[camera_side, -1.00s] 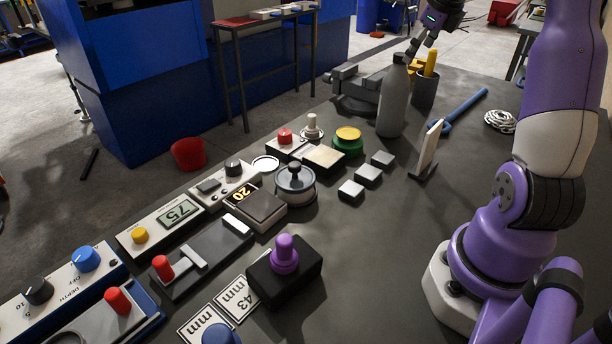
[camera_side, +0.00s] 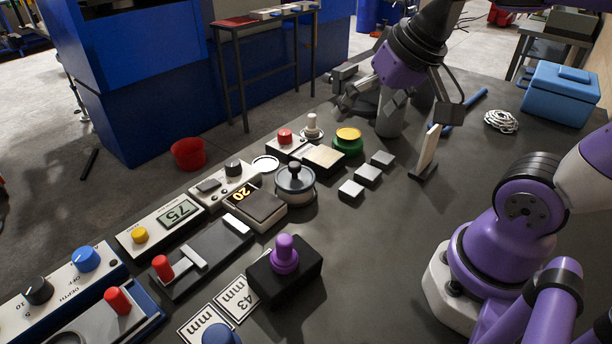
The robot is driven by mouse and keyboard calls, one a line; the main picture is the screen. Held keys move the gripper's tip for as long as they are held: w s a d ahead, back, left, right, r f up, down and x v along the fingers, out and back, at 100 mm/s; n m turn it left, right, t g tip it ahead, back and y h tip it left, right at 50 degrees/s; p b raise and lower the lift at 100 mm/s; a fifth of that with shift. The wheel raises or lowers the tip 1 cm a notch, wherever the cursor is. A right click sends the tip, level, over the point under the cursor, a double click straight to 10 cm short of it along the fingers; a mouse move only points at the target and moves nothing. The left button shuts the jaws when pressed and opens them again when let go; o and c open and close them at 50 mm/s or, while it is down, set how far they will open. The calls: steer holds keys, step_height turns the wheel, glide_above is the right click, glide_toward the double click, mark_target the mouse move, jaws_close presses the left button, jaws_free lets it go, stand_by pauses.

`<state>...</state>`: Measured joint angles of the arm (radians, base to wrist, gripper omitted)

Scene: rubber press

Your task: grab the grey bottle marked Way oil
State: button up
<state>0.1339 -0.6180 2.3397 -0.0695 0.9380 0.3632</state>
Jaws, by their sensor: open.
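The grey bottle (camera_side: 388,126) stands upright at the far end of the dark bench. Only its lower body shows clearly, because my gripper covers its upper part. No marking can be read on it. My gripper (camera_side: 399,106) is open and tilted downward over the bottle, with one finger to the left of it and one to the right. I cannot tell whether either finger touches it.
A small upright pale plate on a dark base (camera_side: 428,156) stands just right of the bottle. A green-based yellow button (camera_side: 348,138) is in front. A blue bar (camera_side: 470,108), a white coil (camera_side: 501,121) and a blue box (camera_side: 561,94) lie further right.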

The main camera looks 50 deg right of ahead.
steer(key=n, duration=0.1)
steer(key=s+a+f+n, duration=0.1)
steer(key=n, duration=0.1)
steer(key=s+a+f+n, duration=0.1)
steer(key=n, duration=0.1)
steer(key=shift+s+f, duration=0.2)
steer(key=c, duration=0.4)
steer(key=shift+w+d+r, duration=0.1)
steer(key=w+d+r+m+h, duration=0.1)
steer(key=w+d+r+m, duration=0.3)
steer(key=d, duration=0.5)
steer(key=w+d+r+m+h, duration=0.25)
steer(key=w+d, duration=0.35)
steer(key=d, duration=0.3)
steer(key=d+f, duration=0.1)
steer(key=d, duration=0.4)
steer(key=d+f+m, duration=0.1)
steer(key=d, duration=0.4)
steer(key=d+f+m+g+h, duration=0.1)
steer(key=d, duration=0.3)
steer(key=shift+w+d+m, duration=0.25)
steer(key=shift+d, duration=0.15)
steer(key=shift+s+x, duration=0.2)
steer(key=shift+x, duration=2.85)
